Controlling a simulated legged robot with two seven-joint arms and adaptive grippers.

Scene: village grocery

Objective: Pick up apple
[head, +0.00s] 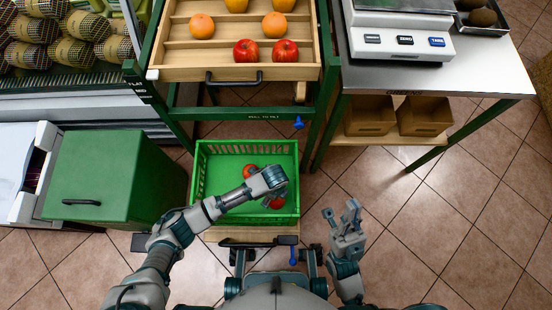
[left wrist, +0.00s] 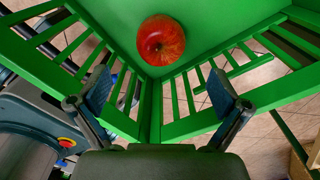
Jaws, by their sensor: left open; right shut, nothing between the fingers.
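Two red apples lie in the green crate (head: 203,182) in the head view: one apple (head: 249,171) behind my left forearm, another apple (head: 277,203) partly hidden by my left gripper (head: 274,190). In the left wrist view one red apple (left wrist: 161,40) rests on the crate floor near a corner. My left gripper (left wrist: 160,90) is open there, its two fingers apart on either side below the apple, not touching it. I cannot tell which of the two apples this is. My right gripper (head: 341,210) is shut and empty, to the right of the crate.
A wooden display tray (head: 180,73) above the crate holds two more red apples (head: 265,50) and oranges (head: 202,26). A green box (head: 100,165) stands left. A metal table (head: 400,75) with a scale (head: 400,35) stands right.

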